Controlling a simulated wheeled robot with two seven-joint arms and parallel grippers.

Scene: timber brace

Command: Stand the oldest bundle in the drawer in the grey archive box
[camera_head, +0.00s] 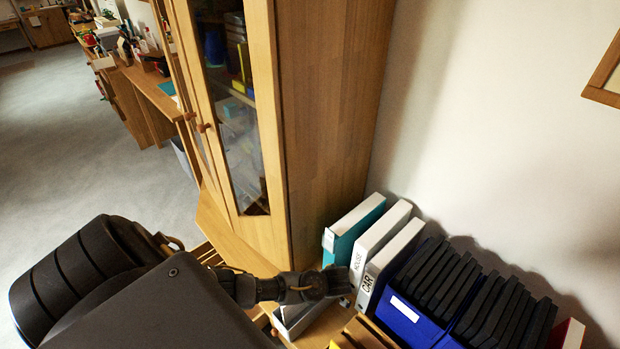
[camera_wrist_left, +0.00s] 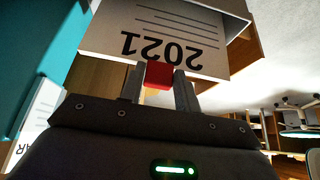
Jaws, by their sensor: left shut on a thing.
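My left gripper (camera_wrist_left: 161,88) is shut on a red tab (camera_wrist_left: 159,74) in the left wrist view. Directly behind the tab is a pale bundle (camera_wrist_left: 130,35) marked 2021 with printed lines, upside down in this view; the tab seems to belong to it. In the head view my left gripper (camera_head: 318,284) is beside the white binders, partly lost against dark parts. A grey-white object (camera_head: 297,318) shows just below it; I cannot tell whether it is the bundle or the archive box. The drawer's inside is not clear. My right gripper is out of view.
A teal binder (camera_head: 352,229), white HOUSE (camera_head: 380,238) and CAR (camera_head: 392,262) binders and blue holders of black folders (camera_head: 410,318) stand along the wall. A tall wooden cabinet (camera_head: 325,110) rises behind the gripper. Open floor (camera_head: 80,150) lies left.

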